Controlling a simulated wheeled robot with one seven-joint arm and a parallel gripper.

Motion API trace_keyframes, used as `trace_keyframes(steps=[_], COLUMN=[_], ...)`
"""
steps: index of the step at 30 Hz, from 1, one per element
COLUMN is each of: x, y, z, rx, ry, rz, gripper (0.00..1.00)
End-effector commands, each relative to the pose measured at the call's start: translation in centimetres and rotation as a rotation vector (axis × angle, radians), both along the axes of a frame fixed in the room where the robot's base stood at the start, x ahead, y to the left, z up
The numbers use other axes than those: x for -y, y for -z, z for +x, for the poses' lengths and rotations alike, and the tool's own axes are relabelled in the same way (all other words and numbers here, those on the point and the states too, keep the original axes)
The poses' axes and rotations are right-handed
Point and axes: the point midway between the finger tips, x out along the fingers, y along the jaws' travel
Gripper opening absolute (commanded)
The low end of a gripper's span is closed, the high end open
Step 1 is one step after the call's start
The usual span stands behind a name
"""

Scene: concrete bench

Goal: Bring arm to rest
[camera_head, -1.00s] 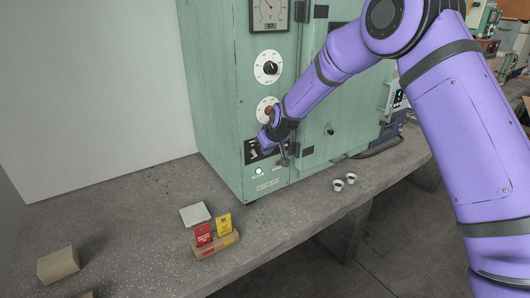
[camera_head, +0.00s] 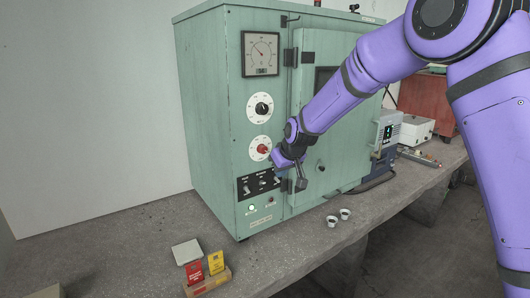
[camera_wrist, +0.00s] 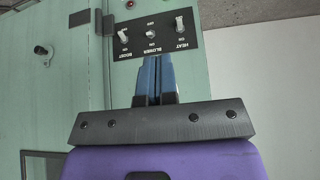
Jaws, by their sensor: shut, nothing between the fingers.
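My gripper (camera_wrist: 155,62) has its two blue fingers together and empty in the wrist view. The fingertips overlap the lower edge of the black switch panel (camera_wrist: 137,42) in the picture; I cannot tell the gap, if any. The panel carries toggle switches labelled HEAT (camera_wrist: 180,26), BLOWER (camera_wrist: 150,33) and BOOST (camera_wrist: 122,36). In the head view my purple arm reaches in from the upper right, with its wrist in front of the green oven cabinet (camera_head: 212,110), beside the red knob (camera_head: 263,148). The fingers are hard to make out there.
The concrete bench (camera_head: 110,240) is largely clear at left. A tag holder (camera_head: 208,283) with red and yellow tags and a pale square plate (camera_head: 187,252) stand at the front. Two small cups (camera_head: 345,214) sit right of the cabinet's front. Instruments (camera_head: 415,130) stand farther right.

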Motion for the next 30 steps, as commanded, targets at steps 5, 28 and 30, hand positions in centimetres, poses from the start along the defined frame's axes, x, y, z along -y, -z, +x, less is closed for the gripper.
trace_keyframes(steps=[5,28,30], x=[4.4,19.9,21.0], y=[-6.1,-19.0,-19.3], z=[-3.9,-27.6,-30.1], rx=[-0.002,-0.047,-0.051], ry=[0.055,0.342,0.37], rz=[-0.013,-0.035,-0.034], gripper=[0.0,0.0,0.0])
